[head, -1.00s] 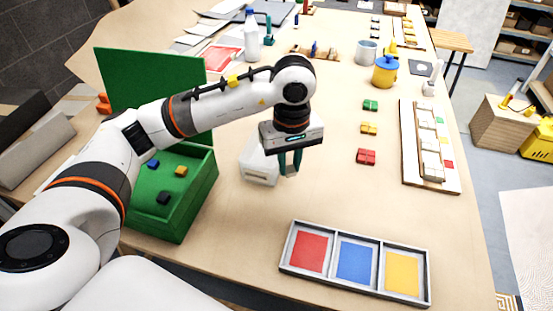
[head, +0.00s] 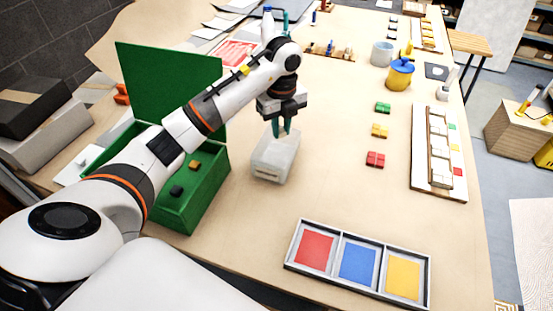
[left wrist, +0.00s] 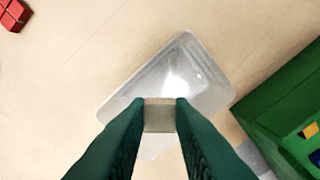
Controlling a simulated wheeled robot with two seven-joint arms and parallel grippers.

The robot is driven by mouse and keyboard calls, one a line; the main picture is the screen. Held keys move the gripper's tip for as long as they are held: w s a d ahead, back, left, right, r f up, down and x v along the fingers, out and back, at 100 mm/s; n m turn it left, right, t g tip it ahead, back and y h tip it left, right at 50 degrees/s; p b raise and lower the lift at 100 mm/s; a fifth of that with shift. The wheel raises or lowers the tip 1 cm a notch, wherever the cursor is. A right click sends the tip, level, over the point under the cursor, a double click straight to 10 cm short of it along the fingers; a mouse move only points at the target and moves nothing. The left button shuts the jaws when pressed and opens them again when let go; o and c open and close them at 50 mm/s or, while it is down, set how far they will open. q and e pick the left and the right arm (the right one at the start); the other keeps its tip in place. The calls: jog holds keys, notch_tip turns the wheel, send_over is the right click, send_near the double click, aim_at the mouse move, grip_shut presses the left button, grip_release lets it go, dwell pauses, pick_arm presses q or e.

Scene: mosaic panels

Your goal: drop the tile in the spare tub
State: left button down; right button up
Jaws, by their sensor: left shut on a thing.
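A translucent whitish tub (head: 272,167) stands on the table, right of the green box; it also shows in the left wrist view (left wrist: 205,65). My left gripper (head: 282,132) is over the tub's far part, fingers pointing down. In the left wrist view its green fingertips (left wrist: 160,112) are shut on a small grey-beige tile (left wrist: 160,116), with the tub behind it. I cannot tell how far the tile is above the tub's floor. My right gripper is not in view.
The open green box (head: 205,190) with small blocks stands left of the tub, its lid (head: 165,80) upright. A tray (head: 357,264) with red, blue and yellow panels lies in front. Red (head: 375,159), yellow (head: 379,130) and green (head: 383,108) blocks stand to the right. Table between is clear.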

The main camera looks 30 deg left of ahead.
aim_at(277, 162)
pick_arm(q)
jog(key=n, duration=0.2)
jog(key=a+n, duration=0.1)
jog(key=shift+w+f, duration=0.1)
jog(key=shift+f, duration=0.15)
jog(key=shift+f+n, duration=0.35)
jog(key=shift+n, duration=0.05)
notch_tip(277, 162, down, 9)
jog(key=shift+a+f+p, duration=0.1)
jog(key=shift+f+p, duration=0.1)
jog(key=shift+p, duration=1)
jog(key=shift+f, duration=0.1)
jog(key=c, duration=1.3)
grip_release()
